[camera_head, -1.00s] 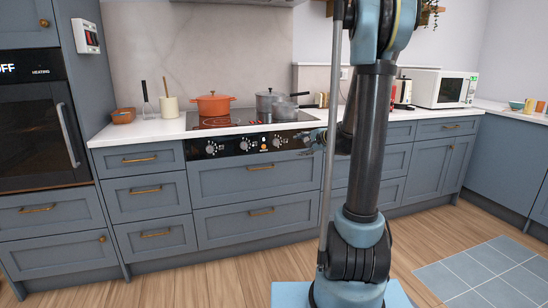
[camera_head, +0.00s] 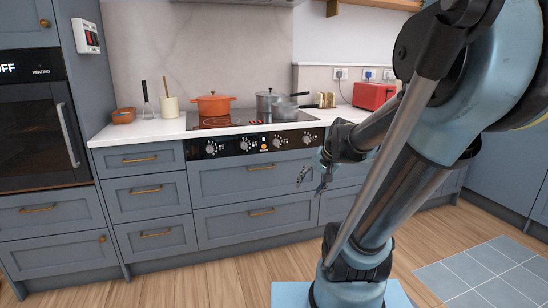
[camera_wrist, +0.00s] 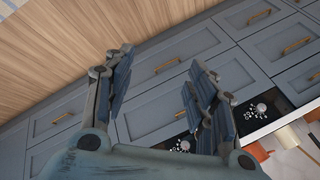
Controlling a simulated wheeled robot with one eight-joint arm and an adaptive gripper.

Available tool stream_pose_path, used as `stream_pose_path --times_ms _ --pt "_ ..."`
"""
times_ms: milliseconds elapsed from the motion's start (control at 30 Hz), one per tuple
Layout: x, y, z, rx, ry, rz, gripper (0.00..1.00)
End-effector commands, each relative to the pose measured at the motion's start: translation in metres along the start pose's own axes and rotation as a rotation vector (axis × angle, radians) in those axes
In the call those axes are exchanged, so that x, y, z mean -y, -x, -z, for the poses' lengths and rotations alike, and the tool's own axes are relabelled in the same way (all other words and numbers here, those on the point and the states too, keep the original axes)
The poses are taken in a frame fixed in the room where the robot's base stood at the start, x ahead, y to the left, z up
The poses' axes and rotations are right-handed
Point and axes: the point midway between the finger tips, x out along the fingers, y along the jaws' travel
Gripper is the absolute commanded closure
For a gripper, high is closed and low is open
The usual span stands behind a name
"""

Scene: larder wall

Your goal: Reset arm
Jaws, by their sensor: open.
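My gripper (camera_head: 313,177) is in front of the drawers below the hob, right of centre in the head view. In the wrist view my gripper (camera_wrist: 155,80) has its two fingers spread apart with nothing between them. Behind the fingers are the blue-grey drawer fronts (camera_wrist: 190,62) and wooden floor, seen tilted. My arm is bent and folded across the right side of the head view, hiding part of the counter and cabinets there.
An orange pot (camera_head: 213,104) and a grey pot (camera_head: 268,102) stand on the hob (camera_head: 245,119). A red toaster (camera_head: 374,95) is on the counter to the right. An oven (camera_head: 40,130) is at the left. The floor (camera_head: 215,280) in front of the drawers is clear.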

Motion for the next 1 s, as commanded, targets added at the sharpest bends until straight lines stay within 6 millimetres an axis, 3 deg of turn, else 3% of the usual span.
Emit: stream_pose_path --times_ms 200,500,667,733,767,1000 --pt "-0.04 0.01 -0.055 0.056 0.144 -0.129 0.49" --pt "-0.095 0.02 -0.112 0.134 0.312 -0.292 0.49" --pt "-0.111 0.023 -0.126 0.158 0.357 -0.337 0.49" --pt "-0.114 0.024 -0.129 0.163 0.366 -0.347 0.64" --pt "-0.115 0.024 -0.129 0.164 0.368 -0.35 0.67" --pt "-0.115 0.024 -0.129 0.165 0.37 -0.351 0.67"
